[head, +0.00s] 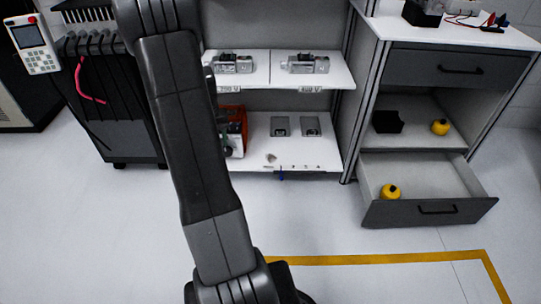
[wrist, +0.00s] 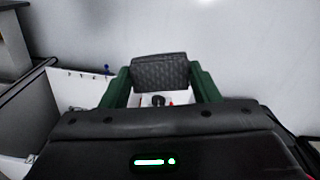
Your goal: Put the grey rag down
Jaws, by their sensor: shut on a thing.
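In the wrist view my gripper (wrist: 160,84) has two dark green fingers. They are shut on a dark grey, quilted-looking piece, which I take to be the grey rag (wrist: 160,70). It is held up between the fingertips, and a pale surface lies behind it. In the head view my arm crosses the left middle of the picture.
A white shelf unit (head: 337,84) holds metal devices. Right of it, a cabinet has an open lower drawer (head: 433,189) with a yellow round object (head: 390,191) inside. A black cart (head: 115,120) stands left. A yellow line (head: 380,257) marks clear floor in front.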

